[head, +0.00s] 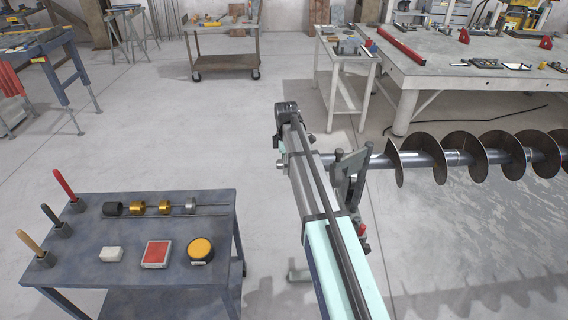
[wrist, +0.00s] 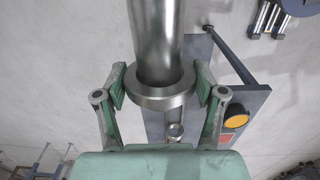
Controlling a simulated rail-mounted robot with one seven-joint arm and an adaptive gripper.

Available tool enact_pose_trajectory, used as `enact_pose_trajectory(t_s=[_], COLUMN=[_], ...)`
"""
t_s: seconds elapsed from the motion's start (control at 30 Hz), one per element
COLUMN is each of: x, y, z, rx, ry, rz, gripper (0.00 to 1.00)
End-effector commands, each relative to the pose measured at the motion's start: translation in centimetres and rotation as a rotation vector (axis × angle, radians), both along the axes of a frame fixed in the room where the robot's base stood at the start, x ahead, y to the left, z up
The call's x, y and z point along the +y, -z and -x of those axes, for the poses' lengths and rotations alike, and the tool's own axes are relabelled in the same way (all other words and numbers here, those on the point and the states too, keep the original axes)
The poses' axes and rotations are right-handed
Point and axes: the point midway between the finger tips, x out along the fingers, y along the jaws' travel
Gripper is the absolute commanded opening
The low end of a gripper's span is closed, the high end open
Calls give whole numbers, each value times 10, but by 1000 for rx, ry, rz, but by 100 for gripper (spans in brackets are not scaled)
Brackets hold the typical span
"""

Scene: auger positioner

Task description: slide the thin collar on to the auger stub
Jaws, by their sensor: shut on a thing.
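In the wrist view the stub (wrist: 158,40) comes down from the top edge to the thin steel collar (wrist: 163,94). The stub's lower end meets the collar's opening. I cannot tell how far, if at all, the collar is over it. My gripper (wrist: 162,92) is shut on the collar, one finger on each side. In the head view the collar is hidden by my gripper and arm.
A dark side table (head: 130,235) at lower left holds a rod with several rings, upright handles, a white block, a red-topped box and a yellow disc (head: 200,249). A grey workbench (head: 430,72) stands behind the auger.

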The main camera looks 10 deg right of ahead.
Motion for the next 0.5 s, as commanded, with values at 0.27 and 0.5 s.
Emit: enact_pose_trajectory(t_s=[0.27,0.5], x=[-6,-12], y=[0,0], z=[1,2], rx=[0,0], ry=[0,1], rz=[0,0], gripper=[22,22])
